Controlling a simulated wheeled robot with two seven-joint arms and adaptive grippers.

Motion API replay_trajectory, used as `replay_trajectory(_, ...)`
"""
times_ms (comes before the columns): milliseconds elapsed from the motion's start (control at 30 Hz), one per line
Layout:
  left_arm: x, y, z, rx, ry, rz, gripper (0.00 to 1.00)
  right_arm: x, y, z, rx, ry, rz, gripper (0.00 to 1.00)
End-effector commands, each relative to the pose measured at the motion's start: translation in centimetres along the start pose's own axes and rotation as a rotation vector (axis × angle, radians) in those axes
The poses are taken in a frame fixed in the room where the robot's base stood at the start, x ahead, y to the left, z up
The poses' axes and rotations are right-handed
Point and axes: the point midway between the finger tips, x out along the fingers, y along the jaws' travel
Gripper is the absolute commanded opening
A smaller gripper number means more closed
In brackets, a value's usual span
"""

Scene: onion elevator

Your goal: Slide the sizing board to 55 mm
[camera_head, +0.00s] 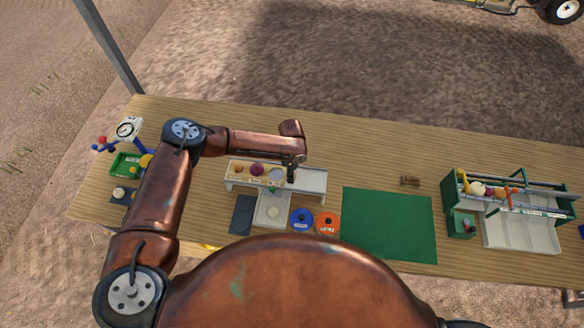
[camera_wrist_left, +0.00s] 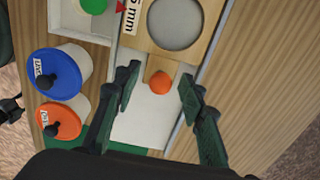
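The wooden sizing board (camera_wrist_left: 190,45) lies in a pale track (camera_wrist_left: 140,125) and has a large round hole. A label on it ends in "mm", with its first figures cut off by the frame. An orange knob (camera_wrist_left: 160,83) sits on the board's tab. My left gripper (camera_wrist_left: 158,78) is open, one finger on either side of the knob, with visible gaps. In the head view the left gripper (camera_head: 293,172) is over the white sizing stand (camera_head: 312,182), hiding part of the board. A red pointer (camera_wrist_left: 121,6) shows at the track's edge. My right gripper is not in view.
A blue-lidded tub (camera_head: 301,219) and an orange-lidded tub (camera_head: 327,223) stand in front of the stand. A green mat (camera_head: 390,222) lies to the right, with a green rack (camera_head: 452,188) beyond it. A dial scale (camera_head: 127,129) stands at the far left.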

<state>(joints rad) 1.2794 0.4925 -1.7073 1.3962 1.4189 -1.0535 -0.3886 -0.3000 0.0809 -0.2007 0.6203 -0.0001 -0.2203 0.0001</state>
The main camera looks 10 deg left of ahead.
Motion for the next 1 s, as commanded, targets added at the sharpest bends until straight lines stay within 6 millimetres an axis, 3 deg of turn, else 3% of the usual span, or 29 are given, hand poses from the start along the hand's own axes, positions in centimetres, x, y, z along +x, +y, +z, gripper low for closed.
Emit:
replay_trajectory(333, 0.42, 0.0, 0.03, 0.0, 0.0, 0.0, 0.37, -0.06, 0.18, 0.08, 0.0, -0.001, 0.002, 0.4)
replay_trajectory(867, 0.38, -0.02, 0.02, 0.0, 0.0, -0.001, 0.01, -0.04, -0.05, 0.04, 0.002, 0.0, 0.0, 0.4)
replay_trajectory(1000, 0.38, -0.03, -0.15, 0.0, 0.0, -0.001, 0.0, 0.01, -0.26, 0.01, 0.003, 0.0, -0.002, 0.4)
